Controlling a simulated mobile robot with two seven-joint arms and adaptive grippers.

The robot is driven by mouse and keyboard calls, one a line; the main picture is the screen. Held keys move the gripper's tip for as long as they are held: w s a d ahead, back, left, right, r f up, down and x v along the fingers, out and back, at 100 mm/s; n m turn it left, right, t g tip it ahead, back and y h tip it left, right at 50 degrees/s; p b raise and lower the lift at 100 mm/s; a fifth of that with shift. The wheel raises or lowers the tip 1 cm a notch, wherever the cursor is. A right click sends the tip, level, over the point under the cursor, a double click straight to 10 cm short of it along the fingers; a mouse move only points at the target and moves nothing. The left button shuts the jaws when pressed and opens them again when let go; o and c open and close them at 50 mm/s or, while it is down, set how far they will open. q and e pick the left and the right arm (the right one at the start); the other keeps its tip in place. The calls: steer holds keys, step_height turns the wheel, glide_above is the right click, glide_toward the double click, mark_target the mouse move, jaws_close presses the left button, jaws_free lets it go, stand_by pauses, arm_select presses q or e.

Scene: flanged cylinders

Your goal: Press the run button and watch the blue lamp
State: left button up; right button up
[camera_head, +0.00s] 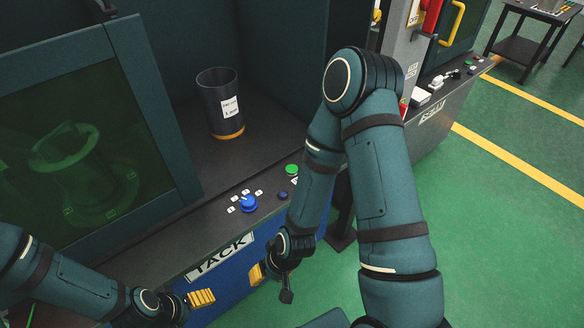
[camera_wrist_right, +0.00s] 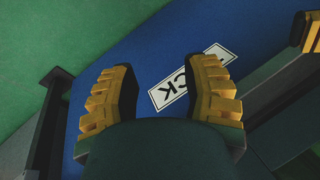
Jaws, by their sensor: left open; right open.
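On the front ledge of the machine marked TACK, a green push button (camera_head: 292,170) stands near the right end; its label is too small to read. A small dark blue round lamp or button (camera_head: 283,195) sits just below it and looks unlit. A blue rotary knob (camera_head: 248,203) is to its left, among small white labels. My left gripper (camera_head: 200,297) is low at the front left, open, apart from the controls. My right gripper (camera_head: 272,284) is open and empty below the ledge, before the blue front; its yellow-padded fingers also show in the right wrist view (camera_wrist_right: 160,95).
A dark cylinder (camera_head: 221,105) with an orange base band and white label stands in the machine's bay. A tinted door (camera_head: 80,150) covers the left side, with a flanged cylinder behind it. Another machine's control ledge (camera_head: 450,85) lies beyond my right arm. Green floor is clear at right.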

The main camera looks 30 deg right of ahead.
jaws_close()
stand_by(1.2)
